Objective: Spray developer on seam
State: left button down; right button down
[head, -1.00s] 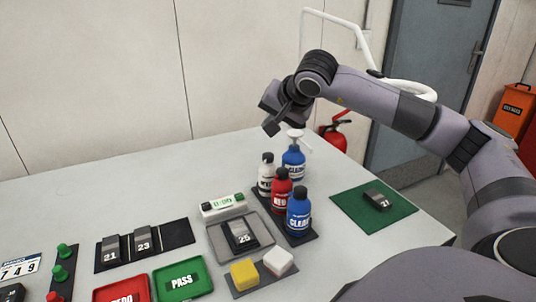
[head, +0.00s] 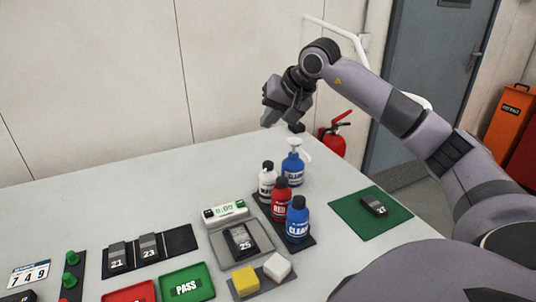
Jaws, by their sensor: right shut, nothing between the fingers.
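A white bottle with a black cap (head: 267,181) stands at the back of a dark tray, behind a red bottle (head: 281,202) and a blue bottle (head: 298,221). A blue bottle with a white spray head (head: 293,165) stands behind them. A dark block marked 25 (head: 240,243) lies on a grey fixture (head: 262,243); I cannot make out its seam. My right gripper (head: 283,122) is shut and empty, raised above the table's back edge, behind and above the bottles. My left gripper is not in view.
A timer (head: 226,211) sits behind the block. Yellow (head: 245,280) and white (head: 277,267) pads lie in front. Blocks 21 and 23 rest on a black rack (head: 178,239); block 27 is on a green mat (head: 347,212). A green PASS tray (head: 187,285) is at front.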

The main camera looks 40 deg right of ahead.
jog(key=shift+s+d+r+n+g+y+p, duration=0.15)
jog(key=shift+r+n+y+p, duration=0.15)
jog(key=shift+n+y, duration=0.2)
jog(key=shift+w+a+r+n+g+y+p, duration=0.1)
jog(key=shift+r+n+g+y+p, duration=0.1)
jog(key=shift+n+y+p, duration=0.3)
jog(key=shift+f+b, duration=0.2)
jog(key=shift+b, duration=0.15)
jog(key=b, duration=0.7)
send_over(270, 163)
notch_tip(270, 163, down, 8)
jog(key=shift+r, duration=0.25)
jog(key=shift+f, duration=0.45)
jog(key=shift+f, duration=0.15)
dwell(0.4)
jog(key=shift+f+b, duration=0.3)
jog(key=shift+b, duration=0.1)
jog(key=shift+f+b, duration=0.4)
jog(key=shift+f, duration=0.1)
dwell(0.5)
dwell(0.4)
jog(key=shift+r+p, duration=0.85)
jog(key=shift+r, duration=0.05)
